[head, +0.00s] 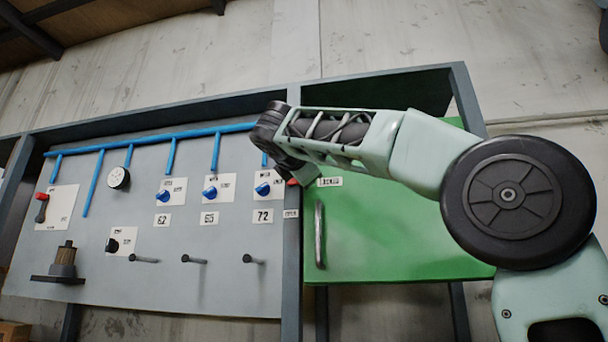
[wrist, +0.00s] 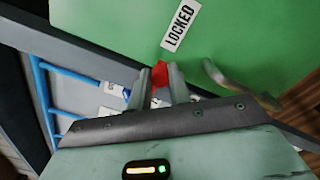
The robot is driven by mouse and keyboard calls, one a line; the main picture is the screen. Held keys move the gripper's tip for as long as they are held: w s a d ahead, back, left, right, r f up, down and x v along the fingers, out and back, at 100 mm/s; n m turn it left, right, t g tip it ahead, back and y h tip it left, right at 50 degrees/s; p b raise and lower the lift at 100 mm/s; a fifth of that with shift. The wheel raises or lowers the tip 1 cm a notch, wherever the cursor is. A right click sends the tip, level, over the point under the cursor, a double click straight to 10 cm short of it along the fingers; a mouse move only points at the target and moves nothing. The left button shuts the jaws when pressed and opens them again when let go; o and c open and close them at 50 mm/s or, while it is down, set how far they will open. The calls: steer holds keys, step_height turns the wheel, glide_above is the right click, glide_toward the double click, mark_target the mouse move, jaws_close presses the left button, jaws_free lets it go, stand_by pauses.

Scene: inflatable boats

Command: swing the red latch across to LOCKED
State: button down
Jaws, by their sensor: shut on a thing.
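The red latch (wrist: 159,74) shows between my gripper's two fingers in the wrist view, and my gripper (wrist: 159,84) is shut on it. In the head view a small red part of the latch (head: 292,182) shows at the left edge of the green door (head: 400,225), by the frame post. My forearm and gripper body hide most of it there. The LOCKED label (wrist: 181,27) is on the green door, just beyond the latch tip in the wrist view. It also shows in the head view (head: 331,181), right of the red part.
A metal door handle (head: 319,234) stands out below the latch; it is close to my right finger in the wrist view (wrist: 240,84). Left of the post (head: 291,270) is a grey panel (head: 215,265) with blue knobs, pipes and pegs.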

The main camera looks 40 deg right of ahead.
stand_by(0.4)
steer(key=c, duration=1.3)
jaws_free()
steer(key=b+v, duration=0.4)
steer(key=v, duration=1.3)
steer(key=shift+s+a, duration=0.1)
steer(key=shift+a, duration=0.05)
